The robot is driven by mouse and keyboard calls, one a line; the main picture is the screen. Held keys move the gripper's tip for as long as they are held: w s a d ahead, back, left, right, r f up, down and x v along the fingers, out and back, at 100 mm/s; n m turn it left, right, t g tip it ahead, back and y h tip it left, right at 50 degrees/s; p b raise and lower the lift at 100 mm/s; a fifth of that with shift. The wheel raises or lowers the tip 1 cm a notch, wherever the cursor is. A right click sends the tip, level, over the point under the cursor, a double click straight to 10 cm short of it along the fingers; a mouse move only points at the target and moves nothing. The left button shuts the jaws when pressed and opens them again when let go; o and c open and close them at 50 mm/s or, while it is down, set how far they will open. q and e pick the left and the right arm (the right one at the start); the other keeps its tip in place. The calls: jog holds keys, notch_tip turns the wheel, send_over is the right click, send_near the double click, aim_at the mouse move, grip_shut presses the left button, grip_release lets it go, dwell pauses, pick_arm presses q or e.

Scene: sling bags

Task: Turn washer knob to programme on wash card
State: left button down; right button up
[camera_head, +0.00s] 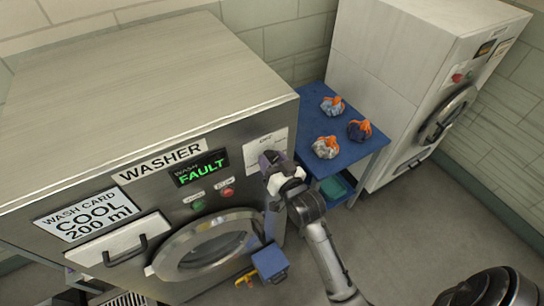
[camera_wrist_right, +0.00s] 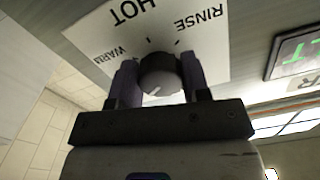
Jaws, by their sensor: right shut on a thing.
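The washer (camera_head: 150,75) fills the left of the head view. Its wash card (camera_head: 88,215) reads COOL 200 ml, and its display (camera_head: 202,167) reads FAULT in green. My right gripper (camera_head: 272,161) is at the white dial plate (camera_head: 262,143) on the washer's right front. In the wrist view its two fingers are shut around the round grey knob (camera_wrist_right: 160,76). A white mark on the knob points down and left there. HOT, RINSE and WARM show on the plate; the rest is hidden behind the gripper. My left gripper is not in view.
A green button (camera_head: 198,205) and a red button (camera_head: 228,192) sit under the display. A drawer (camera_head: 120,242) and round door (camera_head: 208,247) are below. A blue table (camera_head: 365,150) holds three tied bags; a second machine (camera_head: 400,60) stands behind. A blue box (camera_head: 270,263) is near the door.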

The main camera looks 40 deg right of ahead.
dwell(0.3)
jog(key=o, duration=0.9)
jog(key=shift+o, duration=0.2)
jog(key=b+v, duration=0.1)
jog(key=v, duration=1.3)
jog(key=shift+w+d, duration=0.1)
